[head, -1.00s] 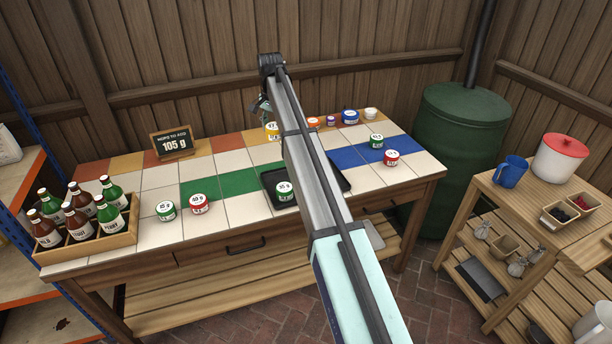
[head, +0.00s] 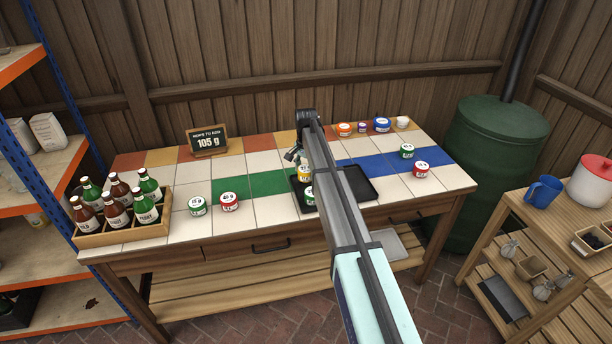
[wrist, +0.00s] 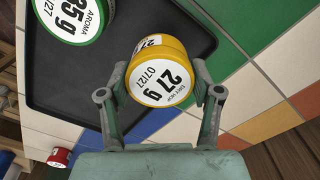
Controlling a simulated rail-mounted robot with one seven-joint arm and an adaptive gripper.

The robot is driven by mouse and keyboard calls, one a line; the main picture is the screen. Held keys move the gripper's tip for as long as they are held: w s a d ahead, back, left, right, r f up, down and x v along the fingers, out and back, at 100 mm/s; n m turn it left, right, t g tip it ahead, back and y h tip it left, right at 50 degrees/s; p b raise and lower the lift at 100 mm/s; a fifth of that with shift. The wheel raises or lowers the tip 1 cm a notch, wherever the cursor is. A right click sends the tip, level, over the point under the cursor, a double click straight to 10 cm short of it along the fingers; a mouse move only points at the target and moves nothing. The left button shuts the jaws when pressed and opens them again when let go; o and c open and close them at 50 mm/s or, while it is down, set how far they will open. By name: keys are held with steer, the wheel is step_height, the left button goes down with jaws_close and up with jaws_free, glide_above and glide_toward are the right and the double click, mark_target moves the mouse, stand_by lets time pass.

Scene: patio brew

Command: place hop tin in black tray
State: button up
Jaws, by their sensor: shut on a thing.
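My gripper (wrist: 160,103) is shut on a yellow hop tin (wrist: 162,75) marked 27 g in the wrist view. The same yellow tin shows in the head view (head: 305,174), partly hidden by my arm, over the left part of the black tray (head: 360,190). In the wrist view the tin is tilted and overlaps the black tray (wrist: 120,100). I cannot tell whether it touches the tray floor. A green tin (wrist: 72,18) marked 35 g sits in the tray beside it; it also shows in the head view (head: 309,196).
Green (head: 198,206) and red (head: 229,202) tins stand left of the tray. Another green (head: 406,151) and red tin (head: 421,169) stand to its right. A bottle crate (head: 125,232) is at the left end. Several tins line the back.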

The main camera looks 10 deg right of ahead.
mark_target(306, 176)
steer(key=shift+f, duration=1.5)
steer(key=shift+f, duration=0.15)
steer(key=o, duration=1.1)
step_height(306, 176, up, 12)
steer(key=shift+r+b, duration=0.2)
steer(key=shift+b, duration=0.95)
